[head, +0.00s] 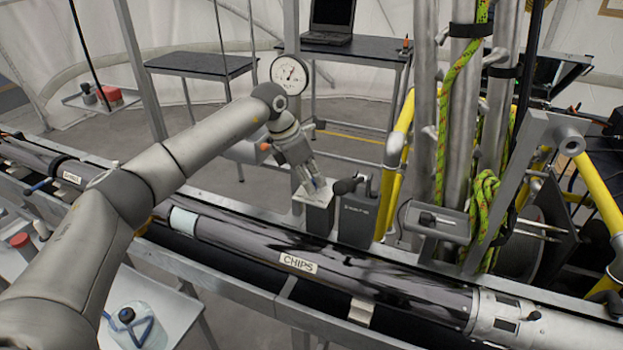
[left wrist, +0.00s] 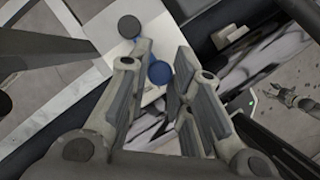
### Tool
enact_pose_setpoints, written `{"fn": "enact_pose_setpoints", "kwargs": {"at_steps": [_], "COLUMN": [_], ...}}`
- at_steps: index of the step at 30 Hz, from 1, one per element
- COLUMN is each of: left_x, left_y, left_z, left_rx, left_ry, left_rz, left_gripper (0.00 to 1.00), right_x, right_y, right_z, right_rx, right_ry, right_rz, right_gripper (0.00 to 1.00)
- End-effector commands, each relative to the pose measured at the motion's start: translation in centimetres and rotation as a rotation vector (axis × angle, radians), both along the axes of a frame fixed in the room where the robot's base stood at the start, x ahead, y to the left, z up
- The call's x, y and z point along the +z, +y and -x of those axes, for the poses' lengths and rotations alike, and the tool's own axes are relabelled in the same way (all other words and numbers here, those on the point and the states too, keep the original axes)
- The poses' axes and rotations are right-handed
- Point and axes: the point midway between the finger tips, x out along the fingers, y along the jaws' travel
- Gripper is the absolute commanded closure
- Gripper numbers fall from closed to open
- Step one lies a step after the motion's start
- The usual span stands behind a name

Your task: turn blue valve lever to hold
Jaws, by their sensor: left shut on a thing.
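The blue valve lever (left wrist: 160,73) shows as a round blue end between the fingers in the left wrist view. My left gripper (head: 314,186) reaches down onto the top of this box. In the left wrist view its fingers (left wrist: 161,62) stand on both sides of the lever and are shut on it. Much of the lever is hidden by the fingers. My right gripper is in neither view.
A dark grey box (head: 358,219) with a black handle stands close right of the valve. The long tube labelled CHIPS (head: 250,247) runs in front. Upright metal poles (head: 423,110) with green rope stand to the right. A pressure gauge (head: 289,74) is behind my left wrist.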

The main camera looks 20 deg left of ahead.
Motion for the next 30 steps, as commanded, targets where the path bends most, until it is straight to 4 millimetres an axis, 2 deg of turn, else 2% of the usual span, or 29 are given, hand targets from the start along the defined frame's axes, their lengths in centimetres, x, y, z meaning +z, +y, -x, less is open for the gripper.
{"fn": "enact_pose_setpoints", "kwargs": {"at_steps": [5,6,10,19,22,26,30], "left_x": [0.3,0.3,0.2,0.1,0.7,2.5,5.3], "left_y": [0.1,0.1,0.1,0.0,0.2,0.8,1.6], "left_z": [-0.1,-0.1,-0.1,0.0,0.1,0.5,1.3], "left_rx": [0.003,0.003,0.003,0.003,0.002,0.004,0.004], "left_ry": [-0.005,-0.005,-0.004,-0.001,-0.003,-0.005,-0.007], "left_rz": [0.001,0.001,0.000,0.000,0.000,0.000,0.000], "left_gripper": [1.00,0.76,0.59,0.59,0.59,0.59,0.59], "right_x": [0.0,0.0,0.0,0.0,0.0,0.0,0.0], "right_y": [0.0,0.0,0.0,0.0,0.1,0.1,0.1], "right_z": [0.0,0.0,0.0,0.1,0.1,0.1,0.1], "right_rx": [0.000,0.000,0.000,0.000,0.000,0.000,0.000], "right_ry": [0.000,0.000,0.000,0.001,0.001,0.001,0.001], "right_rz": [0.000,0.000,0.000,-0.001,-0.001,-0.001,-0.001], "right_gripper": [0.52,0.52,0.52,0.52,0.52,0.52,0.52]}}
